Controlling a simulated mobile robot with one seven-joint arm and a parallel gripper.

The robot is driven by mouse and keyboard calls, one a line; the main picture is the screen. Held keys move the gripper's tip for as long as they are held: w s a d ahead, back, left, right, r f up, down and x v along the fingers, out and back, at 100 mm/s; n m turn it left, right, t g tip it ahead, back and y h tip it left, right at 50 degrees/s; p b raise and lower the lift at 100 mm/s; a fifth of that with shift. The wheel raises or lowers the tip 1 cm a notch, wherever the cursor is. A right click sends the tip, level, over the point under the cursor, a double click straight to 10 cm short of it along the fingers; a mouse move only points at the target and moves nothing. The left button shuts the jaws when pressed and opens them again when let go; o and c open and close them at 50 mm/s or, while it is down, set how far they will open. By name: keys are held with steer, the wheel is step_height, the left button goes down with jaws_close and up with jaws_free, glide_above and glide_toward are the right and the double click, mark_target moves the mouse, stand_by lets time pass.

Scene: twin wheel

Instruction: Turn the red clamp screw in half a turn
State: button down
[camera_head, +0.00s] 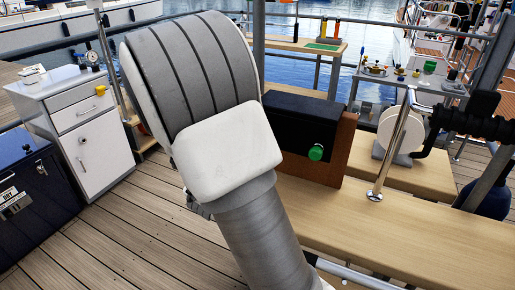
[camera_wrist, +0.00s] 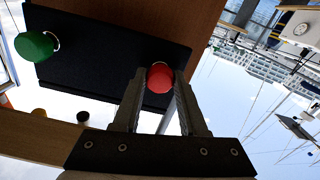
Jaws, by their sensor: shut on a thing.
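The red clamp screw (camera_wrist: 159,77) shows in the wrist view as a round red knob against the black face of a box (camera_wrist: 105,55). My gripper (camera_wrist: 160,88) is shut on it, one finger on either side. A green knob (camera_wrist: 35,46) sits on the same black face, to the left in this view. In the head view, the black box with a brown wooden side (camera_head: 336,150) stands on a wooden bench, with the green knob (camera_head: 316,152) on its front. My own arm fills the middle of that view and hides the gripper and the red screw.
The wooden bench (camera_head: 420,232) runs to the right, with a chrome post (camera_head: 391,150) and a white wheel (camera_head: 401,131) beyond it. A white cabinet (camera_head: 100,150) and a dark blue cabinet (camera_head: 35,205) stand at left. The plank deck (camera_head: 130,245) between is clear.

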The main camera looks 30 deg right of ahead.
steer(key=shift+m+b, duration=5.7)
steer(key=shift+m, duration=0.8)
steer(key=shift+c, duration=2.2)
jaws_free()
steer(key=shift+a, duration=0.1)
steer(key=p+v, duration=0.3)
steer(key=v, duration=1.4)
